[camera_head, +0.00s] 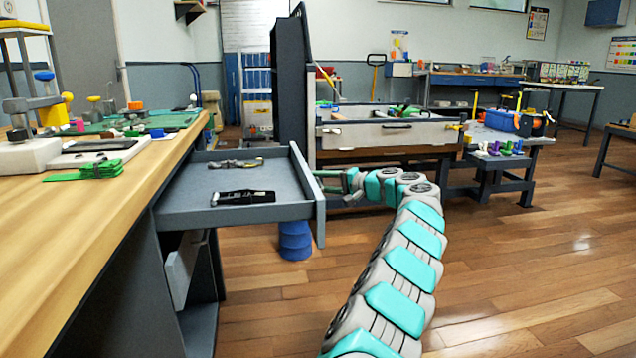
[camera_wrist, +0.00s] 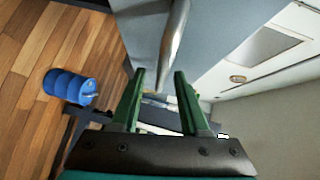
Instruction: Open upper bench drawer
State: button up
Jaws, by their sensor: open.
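The upper bench drawer (camera_head: 232,215) is grey and stands pulled far out from the wooden workbench (camera_head: 75,235). Its front panel (camera_head: 308,195) faces right. A silver-yellow tool (camera_head: 236,163) and a black tool (camera_head: 243,197) lie inside it. My gripper (camera_head: 330,181) is just right of the front panel, with green fingers spread open. In the wrist view, my gripper (camera_wrist: 160,80) is open and empty, and a metal bar handle (camera_wrist: 174,42) lies just beyond the fingertips, roughly in line with the gap. In the head view the handle is not clear.
A blue ribbed drum (camera_head: 295,240) stands on the floor below the drawer; it also shows in the wrist view (camera_wrist: 70,87). A second bench (camera_head: 385,133) with a dark upright panel (camera_head: 292,85) stands behind my gripper. The wooden floor at right is free.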

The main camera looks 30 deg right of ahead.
jog(key=v, duration=0.6)
jog(key=shift+s, duration=0.3)
jog(key=shift+d+r, duration=0.1)
jog(key=shift+r, duration=0.1)
